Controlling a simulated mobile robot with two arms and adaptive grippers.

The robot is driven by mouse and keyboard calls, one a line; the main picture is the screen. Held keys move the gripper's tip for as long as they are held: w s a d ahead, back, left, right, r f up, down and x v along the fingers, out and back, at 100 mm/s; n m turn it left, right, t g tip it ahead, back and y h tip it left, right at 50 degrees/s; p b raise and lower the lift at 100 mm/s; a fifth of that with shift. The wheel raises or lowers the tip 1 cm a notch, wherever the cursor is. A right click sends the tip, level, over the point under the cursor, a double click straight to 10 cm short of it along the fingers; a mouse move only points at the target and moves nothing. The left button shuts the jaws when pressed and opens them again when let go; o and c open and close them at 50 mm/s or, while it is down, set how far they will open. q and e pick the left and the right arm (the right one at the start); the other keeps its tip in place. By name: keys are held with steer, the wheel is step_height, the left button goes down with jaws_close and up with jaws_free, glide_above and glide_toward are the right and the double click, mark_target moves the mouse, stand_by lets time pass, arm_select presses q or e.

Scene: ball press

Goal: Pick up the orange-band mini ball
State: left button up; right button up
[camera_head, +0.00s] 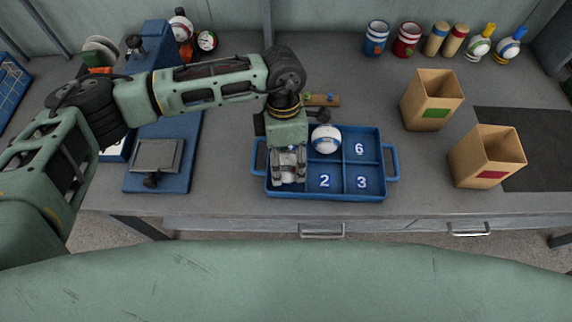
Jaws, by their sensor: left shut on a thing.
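My left gripper (288,172) reaches down into the left part of the blue tray, at its front. It is shut on a small pale thing, mostly hidden by the fingers, which looks like a mini ball. I cannot make out an orange band on it. A white ball with a blue band (326,139) sits in the tray's back middle compartment, just right of the gripper. The blue tray (392,162) has numbered compartments; 2, 3 and 6 show empty. My right gripper is not in view.
A blue press (165,165) stands left of the tray, partly behind my left arm. A red-banded ball (181,27) and a dial gauge (206,41) are at the back. Two open boxes, green-marked (433,100) and red-marked (487,157), stand right. Cups and bottles line the back.

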arm_select(q)
steer(key=d+r+b, duration=0.4)
steer(key=d+r, duration=0.4)
steer(key=d, duration=0.3)
steer(key=shift+d, duration=0.35)
